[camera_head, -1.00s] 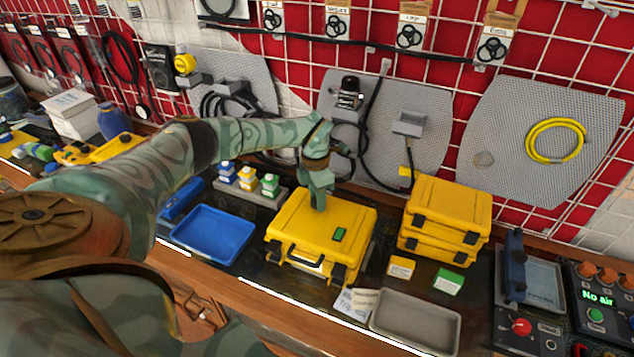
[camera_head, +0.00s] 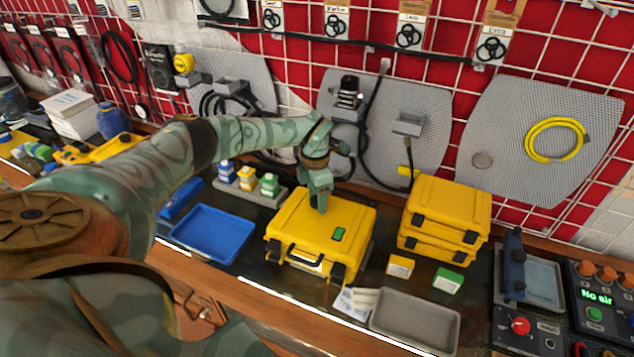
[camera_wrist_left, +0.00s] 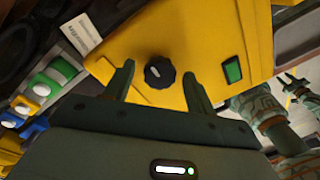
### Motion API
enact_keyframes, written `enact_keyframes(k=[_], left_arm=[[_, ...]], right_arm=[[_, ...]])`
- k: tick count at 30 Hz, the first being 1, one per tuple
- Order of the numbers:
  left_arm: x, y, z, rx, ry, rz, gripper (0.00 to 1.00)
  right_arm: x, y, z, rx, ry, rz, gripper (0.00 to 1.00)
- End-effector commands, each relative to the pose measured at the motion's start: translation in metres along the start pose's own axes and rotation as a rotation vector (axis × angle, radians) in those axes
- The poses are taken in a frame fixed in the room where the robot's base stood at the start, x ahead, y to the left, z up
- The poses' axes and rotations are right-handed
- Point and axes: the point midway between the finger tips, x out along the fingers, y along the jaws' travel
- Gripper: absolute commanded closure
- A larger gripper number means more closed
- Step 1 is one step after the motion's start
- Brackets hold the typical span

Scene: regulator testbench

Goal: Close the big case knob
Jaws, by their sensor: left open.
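The big yellow case (camera_head: 318,235) lies shut on the bench in the middle of the head view. Its lid fills the upper part of the left wrist view (camera_wrist_left: 200,40). The black round case knob (camera_wrist_left: 159,72) sits on the lid there; in the head view my gripper hides it. My left gripper (camera_head: 319,208) points down over the lid. In the left wrist view its two fingers (camera_wrist_left: 160,88) are open, one on each side of the knob, with gaps to it. A green-faced label (camera_head: 339,234) is on the lid to the right.
A blue tray (camera_head: 212,233) and small bottles (camera_head: 248,180) stand left of the case. Stacked yellow cases (camera_head: 445,222) stand to its right. Small yellow and green boxes (camera_head: 448,281) and a grey tray (camera_head: 415,322) lie at the front right.

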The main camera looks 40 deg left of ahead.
Motion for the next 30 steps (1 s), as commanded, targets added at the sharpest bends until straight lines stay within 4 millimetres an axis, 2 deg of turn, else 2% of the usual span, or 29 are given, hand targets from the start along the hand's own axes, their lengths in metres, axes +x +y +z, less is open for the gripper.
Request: enact_keyframes(k=[5,15,21,25,30], left_arm=[[-0.018,0.001,0.001,0.0,-0.002,0.001,0.44],[-0.107,0.001,0.001,-0.001,-0.005,0.004,0.44],[-0.147,0.001,0.001,0.0,-0.003,0.002,0.44],[-0.16,0.0,0.0,0.001,-0.002,0.001,0.44],[-0.163,0.0,0.0,0.0,0.0,0.0,0.44]], right_arm=[[-0.002,0.0,-0.001,0.0,0.001,0.0,0.64],[-0.01,0.0,-0.002,0.0,0.003,0.0,0.64],[-0.013,0.0,-0.003,0.0,0.004,0.0,0.64],[-0.014,0.0,-0.003,0.0,0.004,0.0,0.64],[-0.014,0.0,-0.003,0.0,0.004,0.0,0.64]])
